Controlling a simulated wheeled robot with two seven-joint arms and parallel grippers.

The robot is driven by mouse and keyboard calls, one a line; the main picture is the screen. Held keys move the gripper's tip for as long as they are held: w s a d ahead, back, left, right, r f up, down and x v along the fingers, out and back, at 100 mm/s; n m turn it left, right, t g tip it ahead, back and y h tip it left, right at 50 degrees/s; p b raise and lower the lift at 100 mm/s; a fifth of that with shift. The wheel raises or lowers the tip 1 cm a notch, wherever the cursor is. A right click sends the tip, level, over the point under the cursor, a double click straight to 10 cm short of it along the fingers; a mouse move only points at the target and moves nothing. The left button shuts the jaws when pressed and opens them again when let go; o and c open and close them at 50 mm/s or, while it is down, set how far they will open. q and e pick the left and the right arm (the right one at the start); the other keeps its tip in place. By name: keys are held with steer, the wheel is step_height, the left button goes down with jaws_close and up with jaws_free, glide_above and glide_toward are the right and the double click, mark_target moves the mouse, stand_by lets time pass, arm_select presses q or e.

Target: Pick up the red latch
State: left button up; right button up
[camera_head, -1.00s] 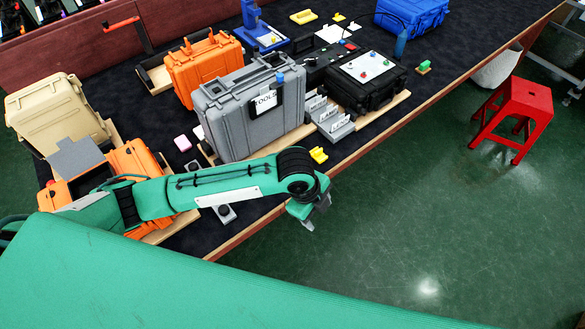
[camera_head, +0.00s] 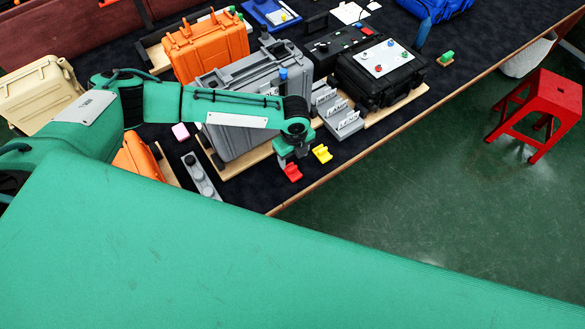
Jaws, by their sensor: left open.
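The red latch (camera_head: 292,172) is a small red piece on the dark table top near its front edge. My left gripper (camera_head: 291,157) is directly over it in the picture, pointing down, open and with nothing seen in it. I cannot tell whether the fingers touch the latch; its upper part is close behind the fingertips. A similar yellow piece (camera_head: 322,153) lies just to the right of the gripper. My right gripper is not in view.
A grey case (camera_head: 232,143) stands behind my left arm. Grey labelled holders (camera_head: 345,122) and a black case (camera_head: 372,84) are to the right. A grey button strip (camera_head: 200,177) lies left of the latch. A red stool (camera_head: 540,108) stands on the floor.

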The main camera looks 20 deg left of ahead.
arm_select(q)
step_height(320, 180, down, 3)
steer(key=shift+s+r+p, duration=0.1)
steer(key=shift+s+p, duration=0.05)
steer(key=shift+p, duration=0.4)
step_height(320, 180, down, 4)
steer(key=shift+s+a+r+p, duration=0.15)
steer(key=shift+r+p, duration=0.05)
steer(key=shift+p, duration=0.45)
steer(key=shift+f, duration=0.45)
steer(key=c, duration=1.1)
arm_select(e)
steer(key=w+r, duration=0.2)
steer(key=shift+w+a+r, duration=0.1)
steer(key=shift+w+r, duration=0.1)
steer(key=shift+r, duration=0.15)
arm_select(q)
steer(key=shift+r, duration=0.1)
step_height(320, 180, up, 19)
steer(key=b, duration=0.4)
step_height(320, 180, up, 4)
steer(key=r+p, duration=0.1)
steer(key=p, duration=0.4)
glide_above(292, 168)
steer(key=shift+f, duration=0.3)
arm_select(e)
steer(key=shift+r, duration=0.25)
